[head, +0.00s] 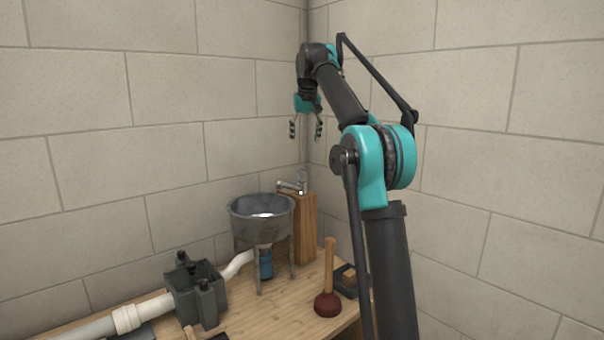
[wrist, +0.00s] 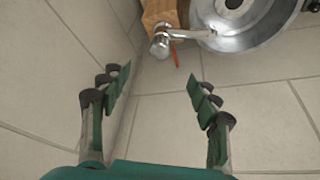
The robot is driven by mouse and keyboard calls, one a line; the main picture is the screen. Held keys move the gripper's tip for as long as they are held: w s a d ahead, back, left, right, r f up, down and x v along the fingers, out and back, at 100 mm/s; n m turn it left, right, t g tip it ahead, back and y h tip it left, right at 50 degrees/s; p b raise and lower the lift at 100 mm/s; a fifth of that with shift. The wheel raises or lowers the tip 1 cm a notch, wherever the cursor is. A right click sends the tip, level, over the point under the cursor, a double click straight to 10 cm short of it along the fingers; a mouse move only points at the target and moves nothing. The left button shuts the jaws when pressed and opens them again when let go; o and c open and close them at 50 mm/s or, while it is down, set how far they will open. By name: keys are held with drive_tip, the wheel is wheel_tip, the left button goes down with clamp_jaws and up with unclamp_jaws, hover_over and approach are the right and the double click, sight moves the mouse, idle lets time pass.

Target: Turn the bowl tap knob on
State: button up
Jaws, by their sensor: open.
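The metal bowl (head: 262,222) stands on legs on the wooden bench. Its silver tap (head: 297,186) sits on a wooden block (head: 306,230) behind and to the right of the bowl. In the wrist view the tap's rounded knob end (wrist: 160,46) is at the top centre, and its spout reaches right over the bowl (wrist: 245,38). The knob is too small to read its turn position. My gripper (head: 305,136) hangs fingers-down above the tap, clear of it. In the wrist view my gripper (wrist: 158,78) is open with nothing between its fingers.
A plunger (head: 328,290) stands on the bench (head: 275,306) in front of the block, beside a dark tool (head: 346,281). A grey-green vise-like device (head: 196,290) and white pipe (head: 128,317) lie at left. Block walls (head: 165,90) meet in a corner close behind the tap.

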sight(302, 170)
drive_tip(key=shift+m, duration=0.4)
drive_tip(key=x, duration=1.1)
drive_tip(key=w+x, duration=0.1)
drive_tip(key=x, duration=0.4)
drive_tip(key=shift+w+a+f, duration=0.1)
drive_tip(key=shift+w+a, duration=0.05)
drive_tip(key=shift+w, duration=0.1)
drive_tip(key=c, duration=1.2)
